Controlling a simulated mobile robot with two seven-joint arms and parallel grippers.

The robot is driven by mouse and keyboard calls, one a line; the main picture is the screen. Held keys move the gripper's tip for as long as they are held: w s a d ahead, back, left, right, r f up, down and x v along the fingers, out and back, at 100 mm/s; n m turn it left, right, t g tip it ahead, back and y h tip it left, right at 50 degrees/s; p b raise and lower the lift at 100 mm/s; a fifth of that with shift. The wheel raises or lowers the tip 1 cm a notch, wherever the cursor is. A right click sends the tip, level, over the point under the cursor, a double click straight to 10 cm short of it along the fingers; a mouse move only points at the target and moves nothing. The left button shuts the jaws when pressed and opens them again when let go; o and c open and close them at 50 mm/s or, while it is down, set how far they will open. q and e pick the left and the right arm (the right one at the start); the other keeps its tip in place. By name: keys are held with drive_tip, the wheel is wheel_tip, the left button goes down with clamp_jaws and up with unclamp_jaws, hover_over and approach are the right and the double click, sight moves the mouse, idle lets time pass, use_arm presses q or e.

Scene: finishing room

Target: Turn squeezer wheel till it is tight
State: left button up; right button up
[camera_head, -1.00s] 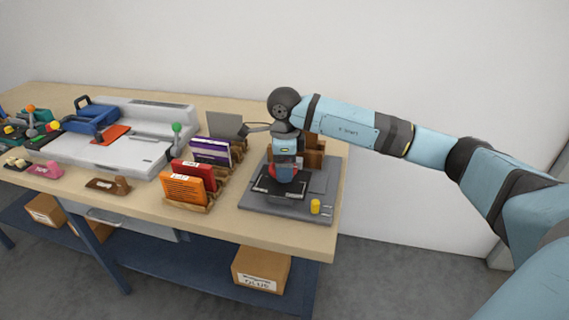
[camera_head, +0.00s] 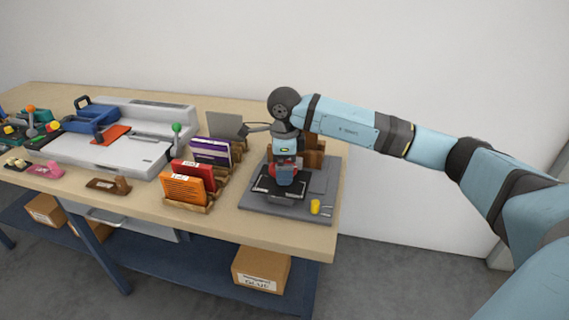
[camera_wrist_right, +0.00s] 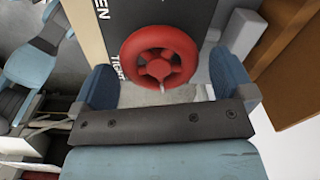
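The red squeezer wheel (camera_wrist_right: 158,68) shows in the right wrist view, a spoked ring in front of a dark panel with the white word "TIGHT" beside it. In the head view only a bit of red (camera_head: 271,169) shows behind my right gripper (camera_head: 285,177). My right gripper points down over the dark squeezer. In the wrist view its two blue fingers stand apart, one on each side of the wheel, with a visible gap on both sides. Whether the fingertips reach the wheel's depth I cannot tell. My left gripper is not in view.
The squeezer stands on a grey base (camera_head: 325,180) with a yellow knob (camera_head: 315,207), at the table's right end. Brown wooden blocks (camera_head: 314,158) stand behind it. Orange (camera_head: 183,189) and red booklets in wooden racks are to its left, beside a large white machine (camera_head: 120,150).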

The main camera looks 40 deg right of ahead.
wheel_tip(320, 180, up, 14)
drive_tip(key=shift+p, duration=0.3)
drive_tip(key=shift+f, duration=0.1)
